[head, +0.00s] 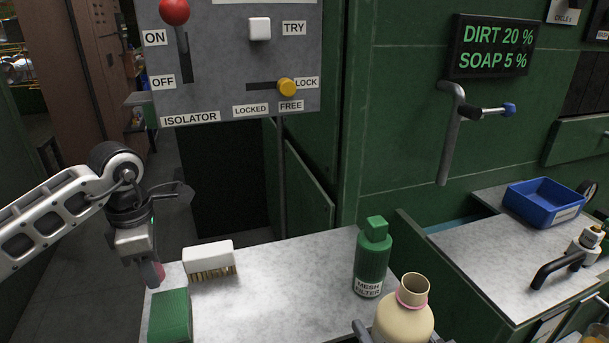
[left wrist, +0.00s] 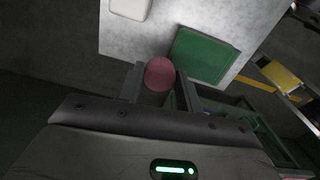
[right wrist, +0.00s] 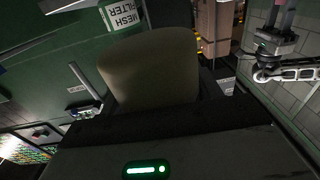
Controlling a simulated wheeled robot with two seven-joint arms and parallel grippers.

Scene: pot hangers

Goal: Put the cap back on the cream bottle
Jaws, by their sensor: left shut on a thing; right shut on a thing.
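The cream bottle (head: 404,322) is upright at the bottom of the head view, with an open neck and a pink ring around it. My right gripper (right wrist: 155,98) is shut on its body; the bottle's base is out of view. The pink-red cap (left wrist: 159,74) is between the fingers of my left gripper (left wrist: 160,82), which is shut on it. In the head view the left gripper (head: 150,270) points down at the table's left edge, well left of the bottle, and the cap is partly visible below it.
A green MESH FILTER bottle (head: 372,262) stands just behind the cream bottle. A white brush (head: 209,258) and a green block (head: 170,317) lie near the left gripper. The middle of the table (head: 285,290) is clear. A blue tray (head: 543,203) sits on the right counter.

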